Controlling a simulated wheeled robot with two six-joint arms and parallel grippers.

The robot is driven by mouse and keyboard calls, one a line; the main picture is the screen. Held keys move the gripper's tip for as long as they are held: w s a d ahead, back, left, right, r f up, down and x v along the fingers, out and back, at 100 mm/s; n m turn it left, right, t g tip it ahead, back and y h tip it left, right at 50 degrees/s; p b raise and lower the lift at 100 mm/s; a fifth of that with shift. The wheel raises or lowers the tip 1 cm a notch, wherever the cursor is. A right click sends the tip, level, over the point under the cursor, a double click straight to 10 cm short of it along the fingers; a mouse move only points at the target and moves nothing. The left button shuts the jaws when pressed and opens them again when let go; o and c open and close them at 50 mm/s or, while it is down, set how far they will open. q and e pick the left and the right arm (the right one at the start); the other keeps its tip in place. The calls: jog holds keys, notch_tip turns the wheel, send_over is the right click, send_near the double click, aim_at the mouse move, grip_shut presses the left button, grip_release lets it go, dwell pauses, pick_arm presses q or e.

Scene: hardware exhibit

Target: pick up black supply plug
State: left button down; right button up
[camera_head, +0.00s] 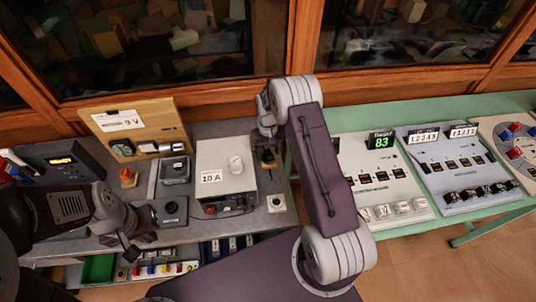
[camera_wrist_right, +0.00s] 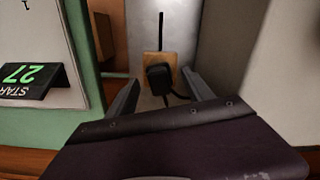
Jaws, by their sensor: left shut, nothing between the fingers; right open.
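The black supply plug (camera_wrist_right: 159,76) sits on a small wooden block (camera_wrist_right: 151,60) on the grey bench top in the right wrist view. It also shows in the head view (camera_head: 267,157), just right of the 10 A supply box. My right gripper (camera_wrist_right: 162,78) is open, with one finger on each side of the plug in the picture and nothing held. I cannot tell how far the fingertips are from the plug. In the head view this gripper (camera_head: 268,132) is partly hidden by its own arm. My left gripper (camera_head: 134,240) is shut and empty at the front left of the bench.
The 10 A supply box (camera_head: 226,176) stands left of the plug. A green table (camera_head: 350,118) with a display panel (camera_head: 380,185) lies to the right. A wooden 9 V board (camera_head: 130,127) stands at the back left, before the glass cabinet (camera_head: 160,45).

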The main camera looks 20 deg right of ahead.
aim_at(269, 152)
jog(key=shift+f, duration=0.3)
grip_shut()
jog(key=shift+r, duration=0.1)
jog(key=r, duration=0.2)
jog(key=r+b, duration=0.1)
jog(key=r, duration=0.1)
jog(key=shift+s+d+r, duration=0.15)
jog(key=shift+d, duration=0.05)
jog(key=s+d+r+b, duration=0.1)
jog(key=s+d+r, duration=0.4)
jog(key=s, duration=0.5)
jog(key=shift+d+r, duration=0.2)
jog(key=shift+r, duration=0.6)
